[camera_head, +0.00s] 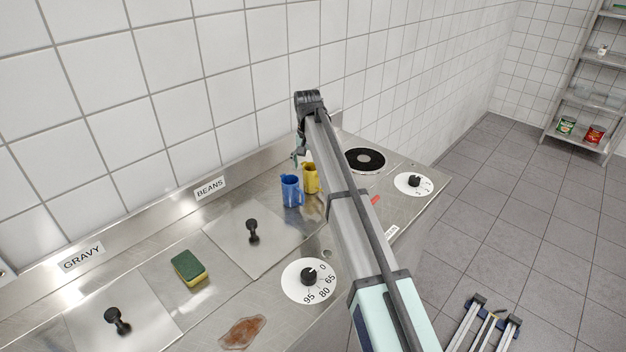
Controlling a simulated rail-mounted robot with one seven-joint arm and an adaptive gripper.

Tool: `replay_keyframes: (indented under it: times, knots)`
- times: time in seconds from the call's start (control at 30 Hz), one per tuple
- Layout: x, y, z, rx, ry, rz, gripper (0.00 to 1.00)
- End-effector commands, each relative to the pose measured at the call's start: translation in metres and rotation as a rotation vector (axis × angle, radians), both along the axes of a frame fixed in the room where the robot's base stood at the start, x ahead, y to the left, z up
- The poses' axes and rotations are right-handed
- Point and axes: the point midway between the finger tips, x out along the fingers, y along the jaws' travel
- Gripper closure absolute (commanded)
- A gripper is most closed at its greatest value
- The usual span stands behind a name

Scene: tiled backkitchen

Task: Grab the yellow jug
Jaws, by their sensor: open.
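The yellow jug (311,179) stands upright on the steel counter, just behind and to the right of a blue jug (291,191). My arm passes in front of the counter to the right of the yellow jug. My gripper (297,160) hangs at the far end of the arm, above and slightly left of the yellow jug. It is small and partly hidden by the arm. It looks open and empty, apart from the jug.
The blue jug is very close to the yellow one. A hotplate (365,160) and a dial (413,184) lie to the right. A sponge (189,267), knobbed lids (252,232) and a brown spill (243,333) are nearer. The tiled wall (240,90) rises behind.

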Motion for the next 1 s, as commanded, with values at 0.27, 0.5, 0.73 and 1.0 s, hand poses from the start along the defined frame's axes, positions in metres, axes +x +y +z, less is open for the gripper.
replay_keyframes:
  times: [0.27, 0.5, 0.73, 1.0]
  knots:
    - [0.000, -0.003, -0.017, -0.001, 0.001, 0.000, 0.14]
    - [0.001, -0.005, -0.048, -0.001, 0.001, 0.000, 0.14]
    - [0.002, -0.004, -0.053, 0.000, -0.001, 0.000, 0.14]
    - [0.002, -0.005, -0.053, 0.000, 0.000, 0.000, 0.88]
